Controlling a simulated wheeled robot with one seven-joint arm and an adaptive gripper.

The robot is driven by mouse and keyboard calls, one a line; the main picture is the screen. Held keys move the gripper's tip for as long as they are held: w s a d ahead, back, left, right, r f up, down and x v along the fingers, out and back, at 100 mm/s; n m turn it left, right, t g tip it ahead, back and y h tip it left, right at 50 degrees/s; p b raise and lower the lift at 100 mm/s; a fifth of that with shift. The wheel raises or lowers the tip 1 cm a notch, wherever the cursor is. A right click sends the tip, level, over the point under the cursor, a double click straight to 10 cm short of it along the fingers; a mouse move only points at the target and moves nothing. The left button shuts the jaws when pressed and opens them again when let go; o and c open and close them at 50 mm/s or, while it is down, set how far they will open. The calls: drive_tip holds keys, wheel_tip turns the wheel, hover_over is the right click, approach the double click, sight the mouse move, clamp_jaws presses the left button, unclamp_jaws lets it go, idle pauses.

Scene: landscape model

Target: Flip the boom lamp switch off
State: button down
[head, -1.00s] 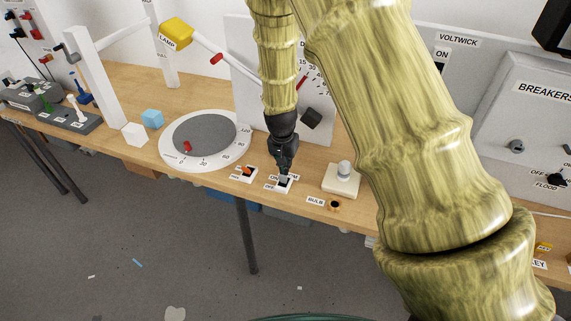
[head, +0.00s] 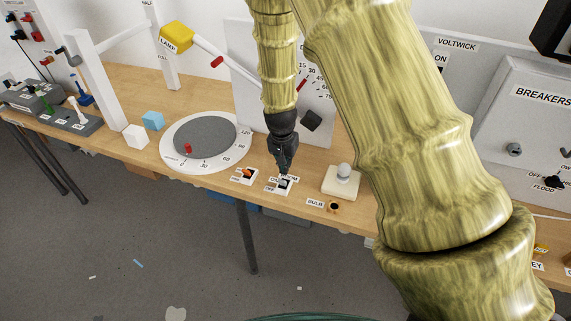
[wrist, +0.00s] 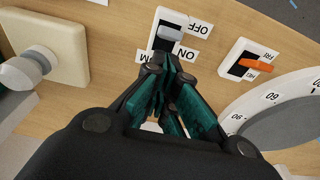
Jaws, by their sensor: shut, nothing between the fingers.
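The boom lamp switch (head: 286,187) is a white plate with a dark slot and a pale grey lever, near the front edge of the bench. Its label is partly hidden behind my gripper. In the wrist view the switch (wrist: 169,36) lies just beyond my fingertips, with OFF and ON labels beside it. Its lever appears to lean toward the OFF end. My gripper (head: 284,170) is shut and empty, pointing down just behind the switch; it also shows in the wrist view (wrist: 170,64). Whether a fingertip touches the plate is unclear. The yellow lamp (head: 176,37) hangs at the back left.
A similar switch with an orange lever (head: 246,174) stands close on the left. A cream block with a round knob (head: 342,181) is on the right. A grey turntable (head: 205,136) lies farther left, and a bulb socket (head: 334,207) sits at the front edge.

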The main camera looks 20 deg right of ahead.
drive_tip(key=w+d+r+p, duration=0.2)
drive_tip(key=w+d, duration=0.1)
drive_tip(key=s+a+r+b, duration=0.3)
drive_tip(key=s+a+r, duration=0.2)
drive_tip(key=r, duration=0.1)
drive_tip(key=shift+r, duration=0.4)
drive_tip(key=shift+s+a, duration=0.1)
drive_tip(key=shift+s, duration=0.05)
idle(0.6)
